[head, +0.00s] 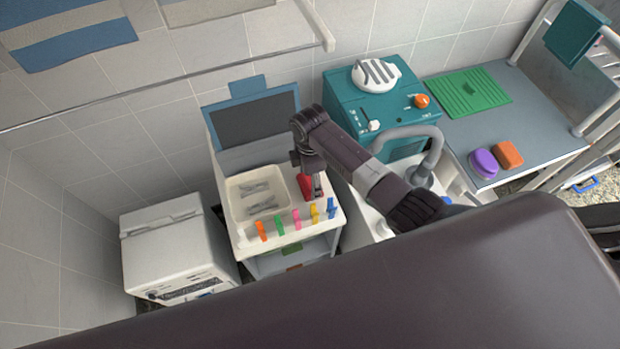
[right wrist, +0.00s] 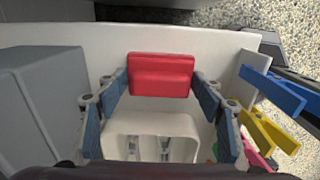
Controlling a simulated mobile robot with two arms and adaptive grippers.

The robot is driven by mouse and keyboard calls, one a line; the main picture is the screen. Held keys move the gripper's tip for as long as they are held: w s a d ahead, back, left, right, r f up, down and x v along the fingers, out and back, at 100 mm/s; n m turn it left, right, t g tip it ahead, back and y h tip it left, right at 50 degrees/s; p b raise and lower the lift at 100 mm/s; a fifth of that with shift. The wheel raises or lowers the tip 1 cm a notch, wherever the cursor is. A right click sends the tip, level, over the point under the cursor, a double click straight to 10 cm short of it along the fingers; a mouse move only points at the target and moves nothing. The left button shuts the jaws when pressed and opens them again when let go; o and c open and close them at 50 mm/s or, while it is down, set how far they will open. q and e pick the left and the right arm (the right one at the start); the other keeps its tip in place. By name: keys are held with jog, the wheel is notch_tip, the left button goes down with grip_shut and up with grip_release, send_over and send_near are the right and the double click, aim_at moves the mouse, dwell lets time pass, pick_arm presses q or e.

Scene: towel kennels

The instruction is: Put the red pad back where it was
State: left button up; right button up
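The red pad (right wrist: 161,75) is between the two blue-lined fingertips of my right gripper (right wrist: 162,77) in the right wrist view. The fingertips meet its left and right edges. In the head view my right gripper (head: 315,188) points down at the right part of the white cart top, and the red pad (head: 305,184) shows partly behind it. I cannot tell whether the pad rests on the cart top or is just above it. My left gripper is in neither view.
A cream tray (head: 234,213) lies left of the gripper on the cart. Several coloured clips (head: 297,219) line the cart's front edge. A teal machine (head: 340,92) stands behind right. A grey bench holds a green mat (head: 468,93), a purple pad (head: 484,162) and an orange block (head: 508,154).

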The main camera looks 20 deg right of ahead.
jog(key=o, duration=0.4)
jog(key=shift+c, duration=0.2)
jog(key=shift+r, duration=0.1)
notch_tip(320, 180, up, 12)
jog(key=shift+b, duration=0.3)
dwell(0.4)
